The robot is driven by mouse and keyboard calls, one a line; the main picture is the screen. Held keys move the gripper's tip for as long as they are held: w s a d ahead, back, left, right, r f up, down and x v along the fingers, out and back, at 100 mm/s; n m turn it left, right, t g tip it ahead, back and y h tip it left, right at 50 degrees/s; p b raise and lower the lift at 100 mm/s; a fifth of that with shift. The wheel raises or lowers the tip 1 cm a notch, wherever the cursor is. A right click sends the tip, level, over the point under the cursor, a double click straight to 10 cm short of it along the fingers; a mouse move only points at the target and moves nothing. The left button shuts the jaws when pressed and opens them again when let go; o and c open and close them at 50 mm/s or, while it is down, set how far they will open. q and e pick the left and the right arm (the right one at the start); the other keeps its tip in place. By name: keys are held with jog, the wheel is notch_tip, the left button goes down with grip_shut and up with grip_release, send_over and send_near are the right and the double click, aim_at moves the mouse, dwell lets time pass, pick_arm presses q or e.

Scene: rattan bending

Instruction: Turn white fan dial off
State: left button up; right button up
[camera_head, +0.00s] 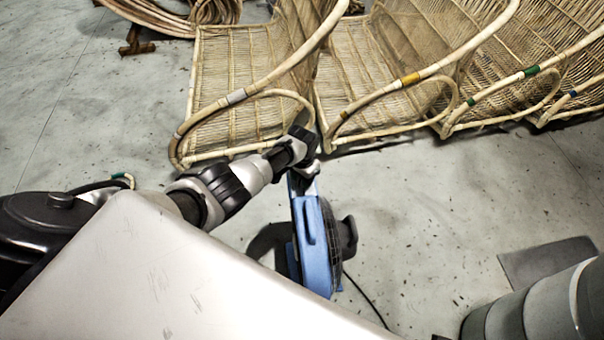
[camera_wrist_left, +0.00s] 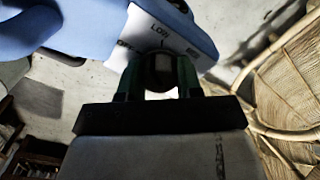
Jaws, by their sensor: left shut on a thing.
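A blue fan (camera_head: 316,240) stands on the floor at the middle of the head view, with its dark round part at the right side. My left gripper (camera_head: 305,160) reaches the upper end of the fan. In the left wrist view, a white panel (camera_wrist_left: 196,40) on the blue body carries printed labels, one reading "LOW". A dark round dial (camera_wrist_left: 160,68) in front of this panel is between the two dark green fingers of my left gripper (camera_wrist_left: 160,80), which is shut on it. The dial's pointer and exact setting are too dark to read. My right gripper is not in view.
Several woven rattan chairs (camera_head: 245,85) stand in a row behind the fan, close to my left gripper. A bundle of rattan poles (camera_head: 215,12) lies at the back left. A dark cable (camera_head: 368,298) runs along the floor. The floor right of the fan is mostly clear.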

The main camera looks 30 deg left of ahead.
pick_arm(q)
jog(key=n, duration=0.2)
jog(key=shift+d+n+p, duration=0.1)
jog(key=shift+n+p, duration=0.2)
jog(key=shift+p, duration=0.05)
jog(key=shift+n+p, duration=0.35)
jog(key=shift+n, duration=1.55)
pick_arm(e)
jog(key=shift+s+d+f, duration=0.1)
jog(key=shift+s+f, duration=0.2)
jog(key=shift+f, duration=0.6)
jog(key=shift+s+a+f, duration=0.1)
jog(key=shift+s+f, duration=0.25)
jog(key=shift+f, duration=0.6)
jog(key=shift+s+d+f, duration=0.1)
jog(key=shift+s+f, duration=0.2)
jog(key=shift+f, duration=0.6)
pick_arm(q)
jog(key=o, duration=0.9)
jog(key=shift+r, duration=0.1)
